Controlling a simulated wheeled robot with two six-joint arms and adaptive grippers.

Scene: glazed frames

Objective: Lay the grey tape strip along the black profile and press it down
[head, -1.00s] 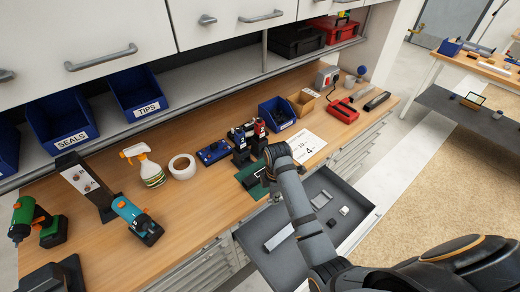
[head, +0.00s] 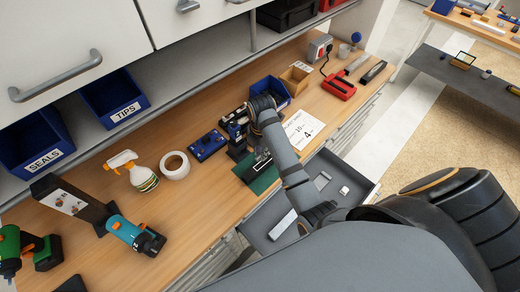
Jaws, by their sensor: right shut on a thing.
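The black profile (head: 256,167) lies on the green mat (head: 266,181) near the front edge of the bench. My right arm reaches over the bench from the lower right. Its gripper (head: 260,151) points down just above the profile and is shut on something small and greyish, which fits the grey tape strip. The wrist and fingers hide most of it. I cannot tell whether it touches the profile. My left gripper is not in view.
An open drawer (head: 255,238) below the mat holds a light grey bar (head: 282,224) and small parts. A black stand (head: 236,128), blue tray (head: 208,146), blue bin (head: 269,90) and paper sheet (head: 303,130) surround the mat.

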